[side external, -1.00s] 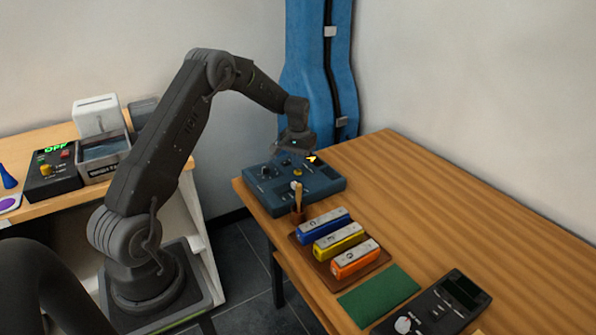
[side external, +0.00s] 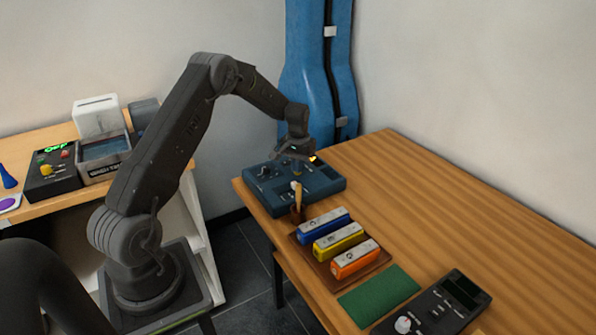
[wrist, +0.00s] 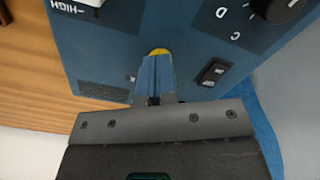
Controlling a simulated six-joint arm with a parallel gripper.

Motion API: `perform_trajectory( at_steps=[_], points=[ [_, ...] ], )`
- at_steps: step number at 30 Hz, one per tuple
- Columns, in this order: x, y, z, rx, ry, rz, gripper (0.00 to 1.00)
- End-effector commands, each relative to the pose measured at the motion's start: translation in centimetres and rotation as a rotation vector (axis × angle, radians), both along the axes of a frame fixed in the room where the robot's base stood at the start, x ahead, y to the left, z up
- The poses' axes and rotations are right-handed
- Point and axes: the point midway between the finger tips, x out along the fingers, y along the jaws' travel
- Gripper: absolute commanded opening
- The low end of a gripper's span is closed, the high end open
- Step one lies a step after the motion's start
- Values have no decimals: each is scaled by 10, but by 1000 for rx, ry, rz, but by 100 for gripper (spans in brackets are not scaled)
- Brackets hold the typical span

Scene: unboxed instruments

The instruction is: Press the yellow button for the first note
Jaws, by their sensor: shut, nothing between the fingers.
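The blue instrument box (side external: 322,190) lies at the far left end of the wooden table. In the wrist view its blue panel (wrist: 115,48) fills the upper part. The yellow button (wrist: 158,51) shows there as a small rounded edge just past my fingertips, its near part hidden by them. My gripper (wrist: 155,62) is shut and empty, pointing at the button.
Beside the button are a black rocker switch (wrist: 213,72) and a dark knob (wrist: 279,8). A small cup (side external: 297,215) with a wooden-handled tool stands close to the box. A tray with blue, yellow and orange blocks (side external: 353,260) lies nearer. The table's right side is clear.

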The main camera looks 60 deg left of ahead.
Motion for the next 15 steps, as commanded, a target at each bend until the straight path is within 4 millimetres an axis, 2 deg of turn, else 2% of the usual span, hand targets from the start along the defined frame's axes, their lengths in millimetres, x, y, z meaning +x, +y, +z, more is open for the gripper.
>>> perform_trajectory(
  at_steps=[9, 15],
  points=[
    [0, 0, -3, 0, 0, 0, 0],
    [0, 0, 6, -1, 1, 0, 0]
  ],
)
